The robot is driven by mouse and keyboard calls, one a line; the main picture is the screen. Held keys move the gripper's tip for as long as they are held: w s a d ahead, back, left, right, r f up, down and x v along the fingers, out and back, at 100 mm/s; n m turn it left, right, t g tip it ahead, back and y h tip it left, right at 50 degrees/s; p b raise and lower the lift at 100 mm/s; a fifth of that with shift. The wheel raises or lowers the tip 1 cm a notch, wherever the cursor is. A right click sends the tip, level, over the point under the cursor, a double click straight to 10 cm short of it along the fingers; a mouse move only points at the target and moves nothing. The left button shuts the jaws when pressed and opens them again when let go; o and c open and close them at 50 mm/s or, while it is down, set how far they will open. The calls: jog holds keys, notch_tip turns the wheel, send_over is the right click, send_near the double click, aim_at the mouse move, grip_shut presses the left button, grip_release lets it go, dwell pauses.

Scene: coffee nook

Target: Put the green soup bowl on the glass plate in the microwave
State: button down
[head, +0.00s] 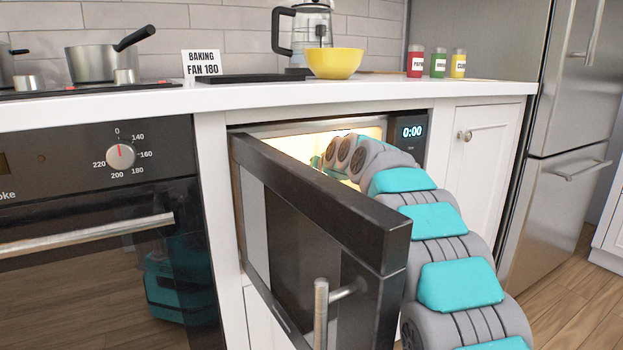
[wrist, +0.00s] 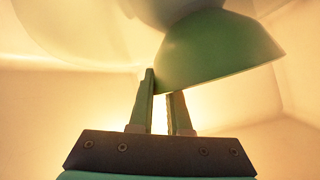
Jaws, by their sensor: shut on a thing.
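The microwave (head: 412,145) is open and lit inside; its display reads 0:00. My arm reaches in past the open door (head: 325,190), which hides most of my gripper in the head view. In the wrist view my gripper (wrist: 162,85) is shut on the green soup bowl (wrist: 215,52), with its fingertips at the bowl's rim. The bowl is inside the lit microwave, and its rim line slants in this view. A pale rounded shape (wrist: 95,30) fills the top left of the wrist view; I cannot tell if it is the glass plate. Whether the bowl touches anything is unclear.
The black door stands out into the room beside my arm. On the counter (head: 460,92) above are a yellow bowl (head: 335,63), a glass kettle (head: 305,35), spice jars (head: 437,64) and a sign (head: 201,64). An oven (head: 95,180) is left, a fridge (head: 560,90) right.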

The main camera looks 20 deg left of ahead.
jog(key=c, duration=0.9)
grip_release()
jog(key=shift+o, duration=0.2)
jog(key=shift+r, duration=0.15)
jog(key=v, duration=1.2)
jog(key=shift+p, duration=0.35)
jog(key=shift+d+f, duration=0.15)
jog(key=shift+f, duration=0.05)
